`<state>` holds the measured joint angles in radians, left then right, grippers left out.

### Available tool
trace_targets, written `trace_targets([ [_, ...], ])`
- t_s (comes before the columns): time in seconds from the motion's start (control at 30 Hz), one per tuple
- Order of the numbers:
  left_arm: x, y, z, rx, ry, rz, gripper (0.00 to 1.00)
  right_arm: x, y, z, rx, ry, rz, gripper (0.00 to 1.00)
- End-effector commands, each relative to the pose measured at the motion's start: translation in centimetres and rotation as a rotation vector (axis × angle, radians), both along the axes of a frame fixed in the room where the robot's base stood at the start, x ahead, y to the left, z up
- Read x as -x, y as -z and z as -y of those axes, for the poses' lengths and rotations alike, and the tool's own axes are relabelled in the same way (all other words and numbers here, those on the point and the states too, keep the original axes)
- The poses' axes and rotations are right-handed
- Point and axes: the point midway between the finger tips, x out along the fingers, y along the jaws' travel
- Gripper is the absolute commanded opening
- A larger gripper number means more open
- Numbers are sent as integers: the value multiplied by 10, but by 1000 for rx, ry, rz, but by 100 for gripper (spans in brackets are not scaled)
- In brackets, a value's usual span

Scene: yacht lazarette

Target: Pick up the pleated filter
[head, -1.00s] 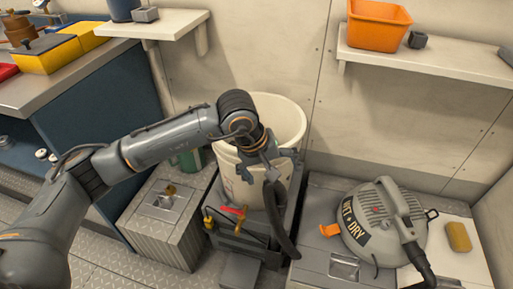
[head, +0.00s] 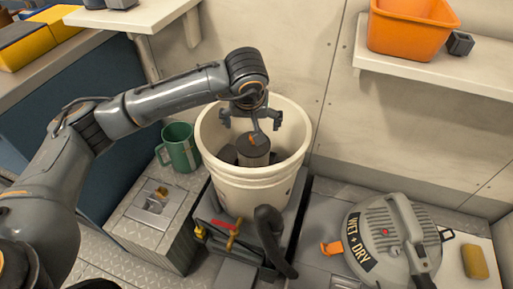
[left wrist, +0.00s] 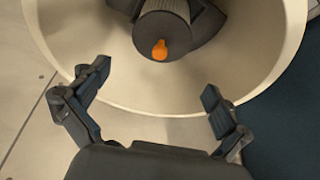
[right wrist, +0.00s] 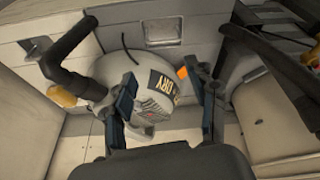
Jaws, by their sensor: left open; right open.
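The pleated filter (head: 256,158) is a cylinder with a dark cap and an orange knob. It stands inside the white bucket (head: 250,190), and its pleated side and cap also show in the left wrist view (left wrist: 164,37). My left gripper (head: 251,119) is open above the bucket's mouth, over the filter. In the left wrist view its fingers (left wrist: 156,80) are spread and empty, with the filter beyond them. My right gripper (right wrist: 160,74) is open and empty, pointing toward the grey wet-dry vacuum head (right wrist: 145,85). The filter's lower part is hidden in the bucket.
A black hose (head: 272,240) hangs beside the bucket. The vacuum head (head: 385,238) and a yellow sponge (head: 474,262) lie at right. A green mug (head: 180,148) stands left of the bucket. An orange bin (head: 410,28) sits on the shelf above right.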

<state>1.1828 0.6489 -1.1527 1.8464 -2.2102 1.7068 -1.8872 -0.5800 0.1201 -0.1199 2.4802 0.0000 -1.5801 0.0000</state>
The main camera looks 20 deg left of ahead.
Motion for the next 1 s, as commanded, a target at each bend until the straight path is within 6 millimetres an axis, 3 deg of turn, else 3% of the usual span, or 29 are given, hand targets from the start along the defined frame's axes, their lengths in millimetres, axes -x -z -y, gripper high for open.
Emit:
trace_targets([
  [0.1,-7,26,-2,0,-2,-5,100,0,6,0,0,0,-1,58],
  [0.3,-22,58,-5,0,-2,-2,100,-4,11,-1,-4,-2,18,58],
  [0.57,-29,74,-6,0,-1,0,100,-13,11,-4,-11,-4,58,58],
  [0.8,-39,103,-7,1,-1,-3,100,-51,1,-15,-49,-19,237,58],
  [1.0,-46,117,-9,1,-1,-1,100,-70,-8,-22,-71,-27,337,58],
])
